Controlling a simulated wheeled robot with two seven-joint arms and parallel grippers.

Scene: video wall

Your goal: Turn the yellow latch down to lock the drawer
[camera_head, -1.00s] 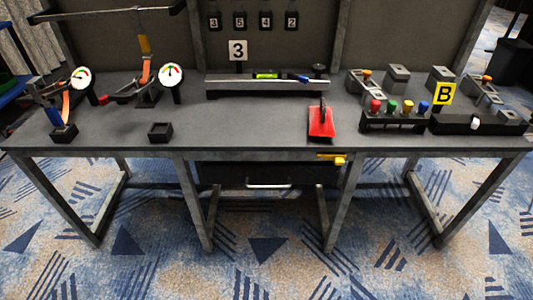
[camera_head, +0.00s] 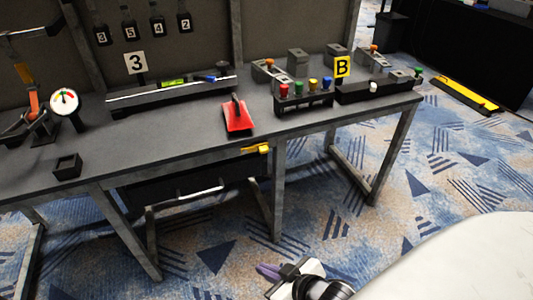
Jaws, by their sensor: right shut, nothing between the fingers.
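The yellow latch (camera_head: 256,148) is on the table's front edge, below the red tool. It lies about level, sideways along the edge. The dark drawer (camera_head: 165,189) hangs under the tabletop, left of the latch, with a pale bar handle (camera_head: 200,192); it looks closed. My right gripper (camera_head: 268,270) shows at the bottom of the view, over the carpet, below and in front of the table, well apart from the latch. It is shut and empty. My left gripper is out of view.
The grey table (camera_head: 140,150) carries a red tool (camera_head: 238,117), a level (camera_head: 173,90), a rack of coloured knobs (camera_head: 304,102) and a small black box (camera_head: 67,166). Table legs stand beside the drawer. The carpet in front is clear. A yellow strip (camera_head: 470,95) lies at the far right.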

